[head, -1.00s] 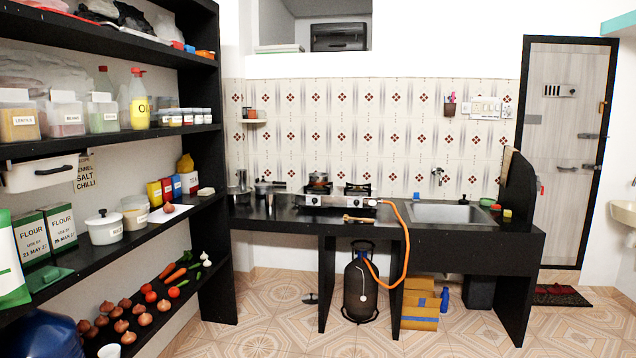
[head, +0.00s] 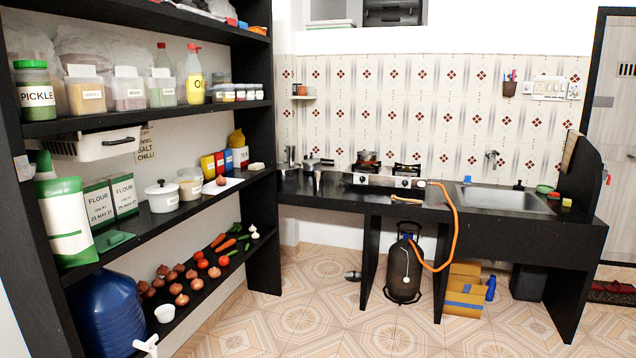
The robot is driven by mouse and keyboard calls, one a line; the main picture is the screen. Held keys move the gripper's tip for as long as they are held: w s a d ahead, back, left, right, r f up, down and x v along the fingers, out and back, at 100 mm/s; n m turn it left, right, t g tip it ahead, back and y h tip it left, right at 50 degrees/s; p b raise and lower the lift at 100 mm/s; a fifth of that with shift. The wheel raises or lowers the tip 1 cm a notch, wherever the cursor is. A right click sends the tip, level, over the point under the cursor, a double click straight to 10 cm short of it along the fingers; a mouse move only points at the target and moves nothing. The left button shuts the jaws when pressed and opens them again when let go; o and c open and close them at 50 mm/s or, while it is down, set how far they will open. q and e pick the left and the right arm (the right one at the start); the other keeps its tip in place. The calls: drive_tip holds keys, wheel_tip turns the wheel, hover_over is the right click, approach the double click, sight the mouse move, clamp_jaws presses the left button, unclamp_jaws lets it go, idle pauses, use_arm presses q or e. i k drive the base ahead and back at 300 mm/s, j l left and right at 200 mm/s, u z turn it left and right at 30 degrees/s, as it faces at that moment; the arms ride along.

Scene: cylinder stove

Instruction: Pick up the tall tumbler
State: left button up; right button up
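Two steel, tumbler-like vessels show at the left end of the black counter (head: 340,193) in the head view. One steel vessel (head: 291,155) stands toward the back, near the wall and the shelf unit. The other steel vessel (head: 317,182) stands near the counter's front edge. Both look upright, but they are small, and I cannot tell for sure which is the tall tumbler. Neither of my grippers is in view.
A pan (head: 318,162) and a gas stove (head: 385,181) stand close to the vessels. The black shelf unit (head: 262,215) borders the counter's left end. A gas cylinder (head: 404,272) with an orange hose is under the counter. The tiled floor (head: 300,318) in front is clear.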

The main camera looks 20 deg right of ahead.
sight(318, 174)
drive_tip(key=i+l+z, duration=0.3)
drive_tip(key=i, duration=0.55)
drive_tip(key=i+z, duration=0.35)
drive_tip(key=i, duration=2.25)
